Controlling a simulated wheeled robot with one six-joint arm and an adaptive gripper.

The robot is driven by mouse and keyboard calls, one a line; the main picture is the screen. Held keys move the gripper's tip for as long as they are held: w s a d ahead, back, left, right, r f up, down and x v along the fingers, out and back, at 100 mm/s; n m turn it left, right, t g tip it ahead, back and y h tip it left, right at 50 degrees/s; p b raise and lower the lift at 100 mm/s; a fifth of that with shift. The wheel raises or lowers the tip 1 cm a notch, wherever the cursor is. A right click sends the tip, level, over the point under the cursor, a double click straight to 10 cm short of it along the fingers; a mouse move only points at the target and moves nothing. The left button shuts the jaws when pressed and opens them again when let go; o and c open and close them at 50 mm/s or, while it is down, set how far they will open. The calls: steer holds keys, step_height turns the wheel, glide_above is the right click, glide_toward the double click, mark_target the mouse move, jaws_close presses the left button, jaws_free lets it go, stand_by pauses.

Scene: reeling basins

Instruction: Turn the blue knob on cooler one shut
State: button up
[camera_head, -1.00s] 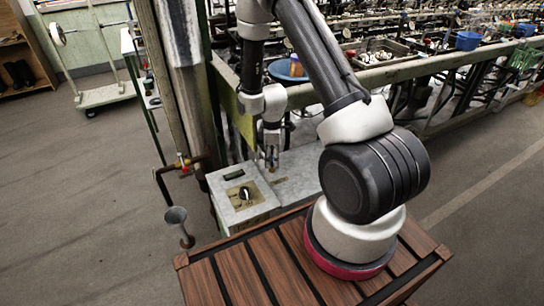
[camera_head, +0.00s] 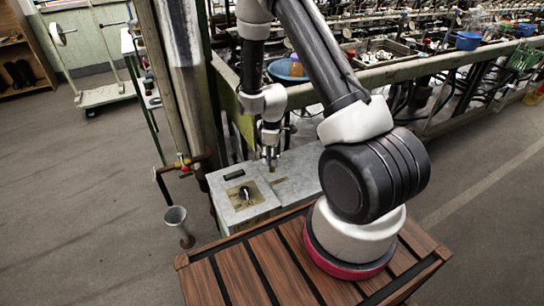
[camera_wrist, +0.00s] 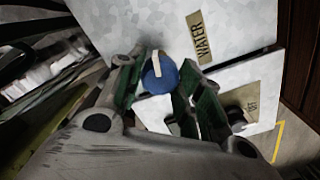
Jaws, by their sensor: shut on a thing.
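The blue knob (camera_wrist: 165,82) with a white bar across it shows in the wrist view, on the white-grey metal cooler (camera_wrist: 150,22) near a plate reading WATER (camera_wrist: 199,38). My gripper (camera_wrist: 158,77) has its green-padded fingers on both sides of the knob and is shut on it. The bar slants a little from upright in this view. In the head view my gripper (camera_head: 270,160) points down at the grey box (camera_head: 246,207), and the knob cannot be made out there.
A second plate (camera_wrist: 242,98) with a dark round knob (camera_wrist: 237,117) lies close to the right finger. In the head view a pipe with a red-handled tap (camera_head: 182,165) and a funnel (camera_head: 175,216) stand left of the box. A machine frame (camera_head: 400,70) runs behind.

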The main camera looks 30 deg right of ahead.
steer(key=m, duration=1.1)
steer(key=shift+m, duration=2.1)
steer(key=o, duration=1)
steer(key=shift+o, duration=0.2)
steer(key=shift+r, duration=0.1)
step_height(320, 180, up, 12)
